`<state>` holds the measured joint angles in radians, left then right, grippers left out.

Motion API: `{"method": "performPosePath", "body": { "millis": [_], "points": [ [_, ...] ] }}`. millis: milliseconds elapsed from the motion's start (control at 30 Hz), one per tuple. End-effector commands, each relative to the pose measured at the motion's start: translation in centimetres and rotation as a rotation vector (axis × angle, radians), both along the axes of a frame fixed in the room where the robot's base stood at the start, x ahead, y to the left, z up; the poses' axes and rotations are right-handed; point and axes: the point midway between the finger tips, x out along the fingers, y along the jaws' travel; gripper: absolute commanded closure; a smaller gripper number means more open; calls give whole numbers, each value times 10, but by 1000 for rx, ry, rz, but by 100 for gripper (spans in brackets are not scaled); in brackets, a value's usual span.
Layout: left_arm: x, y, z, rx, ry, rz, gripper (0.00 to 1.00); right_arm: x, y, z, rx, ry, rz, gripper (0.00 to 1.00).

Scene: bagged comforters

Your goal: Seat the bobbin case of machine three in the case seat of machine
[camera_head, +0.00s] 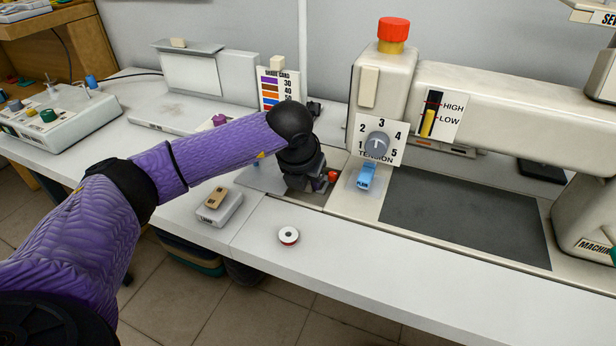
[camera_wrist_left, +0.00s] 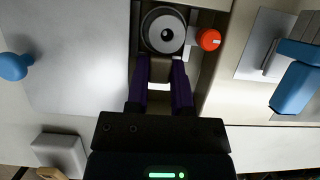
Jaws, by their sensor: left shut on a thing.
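My left gripper (camera_head: 308,184) reaches down at the dark recess in the sewing machine's bed. In the left wrist view my purple fingers (camera_wrist_left: 162,72) are shut at the near edge of a round metal bobbin case (camera_wrist_left: 165,32) with a pale centre. The case lies at the case seat (camera_wrist_left: 139,40), a dark recess. I cannot tell whether it is fully seated. In the head view my gripper hides the case and most of the seat. A red knob (camera_head: 332,177) sits just right of the gripper; it also shows in the left wrist view (camera_wrist_left: 208,39). My right gripper is out of view.
Right of the seat stand a tension dial (camera_head: 377,145) and a blue lever (camera_head: 366,176). The front right table edge is clear.

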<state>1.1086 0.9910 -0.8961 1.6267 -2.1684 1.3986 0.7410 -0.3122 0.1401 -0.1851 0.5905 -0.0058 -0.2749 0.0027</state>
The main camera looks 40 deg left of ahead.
Motion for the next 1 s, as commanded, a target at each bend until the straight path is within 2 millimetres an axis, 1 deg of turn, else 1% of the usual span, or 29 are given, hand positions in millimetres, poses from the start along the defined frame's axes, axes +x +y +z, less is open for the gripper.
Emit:
{"method": "performPosePath", "body": {
  "millis": [467,500,667,833,867,900,1000],
  "points": [
    [0,0,-8,-1,0,0,100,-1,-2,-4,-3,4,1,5],
    [0,0,-7,-1,0,0,65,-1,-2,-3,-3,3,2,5],
    [0,0,-7,0,0,0,31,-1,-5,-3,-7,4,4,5],
    [0,0,-7,0,0,0,31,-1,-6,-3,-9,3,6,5],
    [0,0,-7,0,0,0,27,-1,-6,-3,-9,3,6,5],
    [0,0,-7,0,0,0,19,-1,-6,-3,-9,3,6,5],
    [0,0,-7,0,0,0,0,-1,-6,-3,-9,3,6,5]
  ]
}}
